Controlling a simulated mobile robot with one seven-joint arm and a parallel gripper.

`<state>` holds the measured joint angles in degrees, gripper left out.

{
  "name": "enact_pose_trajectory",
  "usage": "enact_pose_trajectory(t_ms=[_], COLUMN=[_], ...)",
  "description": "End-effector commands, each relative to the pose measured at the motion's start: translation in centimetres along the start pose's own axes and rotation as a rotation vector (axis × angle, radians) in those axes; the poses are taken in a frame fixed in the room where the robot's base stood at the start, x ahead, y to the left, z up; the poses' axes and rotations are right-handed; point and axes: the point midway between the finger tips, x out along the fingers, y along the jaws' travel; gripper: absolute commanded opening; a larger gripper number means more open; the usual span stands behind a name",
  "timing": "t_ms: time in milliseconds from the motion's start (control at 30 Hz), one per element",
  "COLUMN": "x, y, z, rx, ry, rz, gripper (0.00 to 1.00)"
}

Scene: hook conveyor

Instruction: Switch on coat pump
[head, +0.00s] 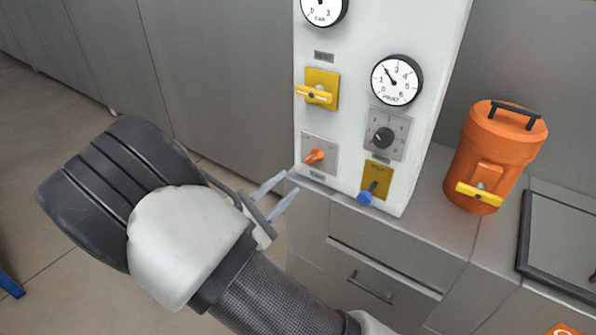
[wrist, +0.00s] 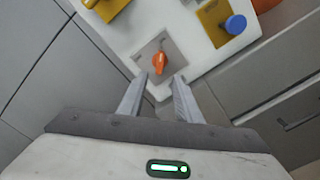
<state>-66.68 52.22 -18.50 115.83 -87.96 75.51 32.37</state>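A white control panel (head: 338,133) stands on the counter. It carries an orange switch (head: 315,156) on a grey plate at its lower left. A blue-tipped lever (head: 366,197) sits on a yellow plate at lower right, a black knob (head: 382,138) above it. A yellow handle (head: 315,94) is at upper left. The labels are too small to read, so I cannot tell which control is the coat pump's. My gripper (head: 288,188) is open and empty, in front of and below the orange switch. In the wrist view the orange switch (wrist: 159,62) lies just beyond the open fingertips (wrist: 157,84).
Two round gauges, one (head: 397,80) fully visible, sit high on the panel. An orange canister (head: 495,155) with a yellow handle stands on the counter to the right. A dark-framed tray (head: 560,245) lies further right. Grey drawers (head: 375,270) are below the panel.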

Motion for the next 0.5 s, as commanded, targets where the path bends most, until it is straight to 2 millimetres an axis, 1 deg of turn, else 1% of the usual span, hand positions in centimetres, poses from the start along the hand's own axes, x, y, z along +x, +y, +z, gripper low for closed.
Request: enact_pose_trajectory(t_ms=[33, 200, 333, 500], x=[-1.2, -3.9, -5.0, -5.3], y=[0.1, 0.1, 0.0, 0.0], z=[0.0, 0.0, 0.0, 0.0], rx=[0.000, 0.000, 0.000, 0.001], ry=[0.003, 0.001, 0.000, -0.001], rz=[0.002, 0.001, 0.001, 0.000], gripper=[0.31, 0.31, 0.31, 0.31])
